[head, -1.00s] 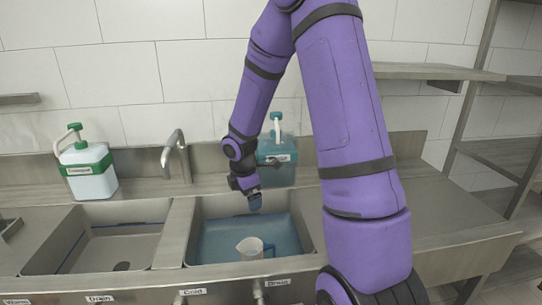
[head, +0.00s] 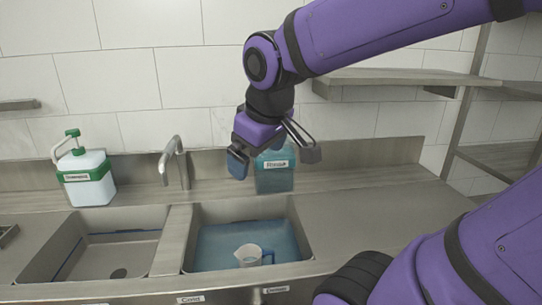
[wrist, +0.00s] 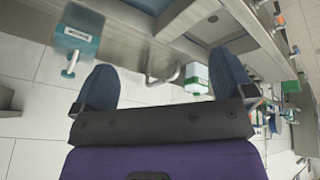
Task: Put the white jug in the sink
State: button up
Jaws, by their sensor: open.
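The white jug (head: 249,256) stands upright in the right sink basin (head: 290,262), in the blue water, with its blue-looking handle to the right. My gripper (head: 275,163) is above and behind that basin, in front of the teal rinse bottle (head: 273,181). Its fingers are spread, and nothing is between them. In the wrist view the gripper's fingers (wrist: 163,85) are wide apart and empty. The jug cannot be made out in the wrist view.
A faucet (head: 177,160) stands behind the divider between the basins. The left basin (head: 110,245) looks empty. A green-and-white pump bottle (head: 85,176) stands at the back left. The counter right of the basin (head: 350,205) is clear. A wall shelf (head: 395,86) hangs at the right.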

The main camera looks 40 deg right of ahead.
jog(key=s+a+r+m+y, duration=0.1)
jog(key=s+a+m, duration=0.1)
jog(key=s, duration=0.3)
jog(key=shift+s+r+t, duration=0.3)
jog(key=shift+r+t, duration=0.05)
jog(key=shift+t, duration=0.05)
jog(key=shift+d, duration=0.1)
dwell(0.7)
